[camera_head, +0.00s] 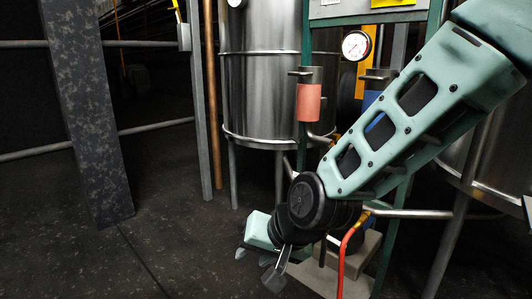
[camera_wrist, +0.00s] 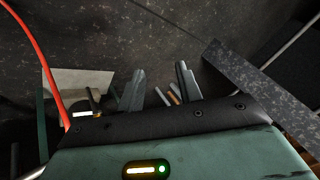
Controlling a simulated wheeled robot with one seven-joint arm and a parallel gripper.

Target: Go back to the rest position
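My gripper (camera_head: 258,268) hangs low in the head view, at the end of my green arm, above the dark floor. In the wrist view my gripper (camera_wrist: 160,85) shows two grey fingers standing apart with a clear gap between them. The gap holds nothing that I can see. Small rods show behind the fingers, too small to tell what they are.
A steel tank (camera_head: 265,85) stands behind my arm, with a red cylinder (camera_head: 308,102) and a gauge (camera_head: 356,45) at its right. A red hose (camera_head: 343,262) hangs close to my wrist. A dark speckled post (camera_head: 85,110) stands left. Floor between is clear.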

